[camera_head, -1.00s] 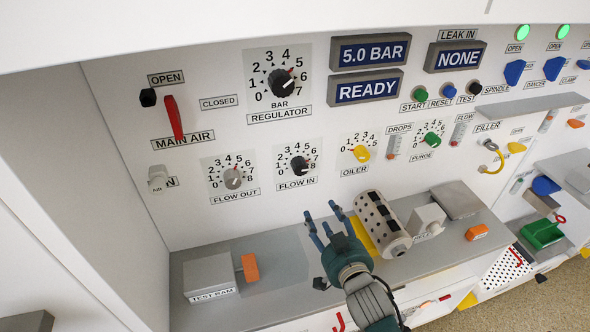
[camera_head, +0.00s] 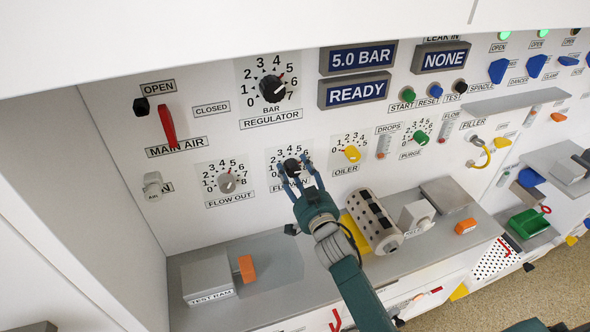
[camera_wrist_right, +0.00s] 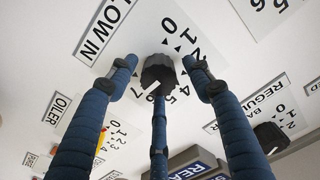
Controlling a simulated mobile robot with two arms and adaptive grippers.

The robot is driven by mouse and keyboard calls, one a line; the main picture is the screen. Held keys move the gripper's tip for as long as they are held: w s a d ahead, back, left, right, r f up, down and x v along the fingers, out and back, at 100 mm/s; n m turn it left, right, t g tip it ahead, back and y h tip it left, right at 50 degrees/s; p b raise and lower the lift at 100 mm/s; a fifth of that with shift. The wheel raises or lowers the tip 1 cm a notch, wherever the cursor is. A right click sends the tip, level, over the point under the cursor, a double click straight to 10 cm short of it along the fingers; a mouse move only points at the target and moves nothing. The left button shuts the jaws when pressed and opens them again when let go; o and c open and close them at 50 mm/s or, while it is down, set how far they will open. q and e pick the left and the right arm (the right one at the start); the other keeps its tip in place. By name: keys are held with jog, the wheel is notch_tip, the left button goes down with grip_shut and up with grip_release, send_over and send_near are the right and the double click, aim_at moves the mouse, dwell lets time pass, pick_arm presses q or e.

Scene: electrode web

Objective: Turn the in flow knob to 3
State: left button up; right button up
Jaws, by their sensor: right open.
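The in flow knob (camera_head: 292,167) is a black knob on the white panel, with a numbered dial around it and a FLOW IN label below. It also shows in the wrist view (camera_wrist_right: 157,72), where a white pointer mark is on its near side; I cannot tell the exact number it points at. My right gripper (camera_head: 294,164) is at the dial, its fingers partly covering the dial and label. In the wrist view, the blue fingers (camera_wrist_right: 160,66) are open, two on either side of the knob and one below; contact is unclear. My left gripper is not in view.
The grey flow out knob (camera_head: 227,182) is left of the dial, the yellow oiler knob (camera_head: 352,154) right, and the black regulator knob (camera_head: 273,89) above. A perforated cylinder (camera_head: 372,220) and the test ram block (camera_head: 208,276) stand on the ledge below.

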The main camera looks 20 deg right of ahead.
jog(key=shift+w, duration=0.1)
jog(key=c, duration=1.2)
jog(key=shift+o, duration=0.2)
jog(key=shift+r, duration=0.15)
